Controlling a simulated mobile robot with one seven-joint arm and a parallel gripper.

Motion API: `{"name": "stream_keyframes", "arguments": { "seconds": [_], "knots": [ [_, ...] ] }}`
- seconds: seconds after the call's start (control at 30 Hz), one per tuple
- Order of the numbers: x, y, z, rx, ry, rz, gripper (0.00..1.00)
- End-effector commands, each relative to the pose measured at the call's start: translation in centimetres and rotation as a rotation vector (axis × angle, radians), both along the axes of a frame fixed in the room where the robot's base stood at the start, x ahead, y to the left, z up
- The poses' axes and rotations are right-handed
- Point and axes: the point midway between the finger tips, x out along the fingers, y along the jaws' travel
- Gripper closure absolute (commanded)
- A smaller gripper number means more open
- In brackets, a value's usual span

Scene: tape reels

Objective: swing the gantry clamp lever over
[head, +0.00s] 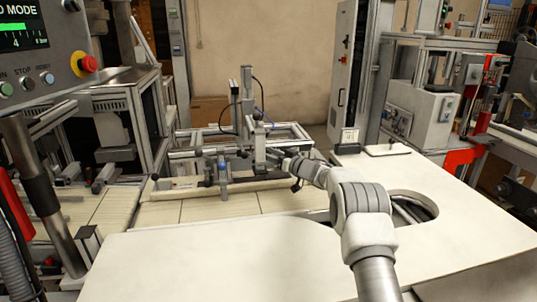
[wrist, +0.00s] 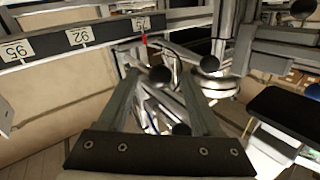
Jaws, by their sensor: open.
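The gantry (head: 258,140) stands at the middle of the bench in the head view, with upright posts and metal rails. My gripper (head: 273,156) reaches it from the right, close to its upright part; its fingertips are small and partly hidden there. In the wrist view my gripper (wrist: 165,82) is open, its two fingers pointing away from the camera. A dark round knob (wrist: 160,75), perhaps the end of the clamp lever, shows between the fingertips. Whether the fingers touch it I cannot tell. More dark round ends lie just beyond, among metal bars.
A dark number scale (wrist: 70,40) with a red pointer (wrist: 144,39) runs across the upper left of the wrist view. A white table (head: 200,262) with a round cutout lies in front. A control panel (head: 40,50) stands left, and machine frames (head: 425,110) stand right.

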Motion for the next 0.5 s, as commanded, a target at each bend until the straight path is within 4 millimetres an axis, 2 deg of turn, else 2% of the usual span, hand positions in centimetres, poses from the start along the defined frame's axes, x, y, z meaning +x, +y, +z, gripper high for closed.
{"name": "stream_keyframes", "arguments": {
  "seconds": [0.07,0.4,0.43,0.5],
  "knots": [
    [-0.01,-0.01,-0.01,0.000,0.000,0.000,0.36],
    [-0.02,-0.01,-0.01,0.000,0.000,0.000,0.97],
    [-0.03,0.00,-0.01,0.000,0.000,0.001,1.00],
    [-0.03,0.01,0.00,0.000,0.000,0.001,1.00]
  ]
}}
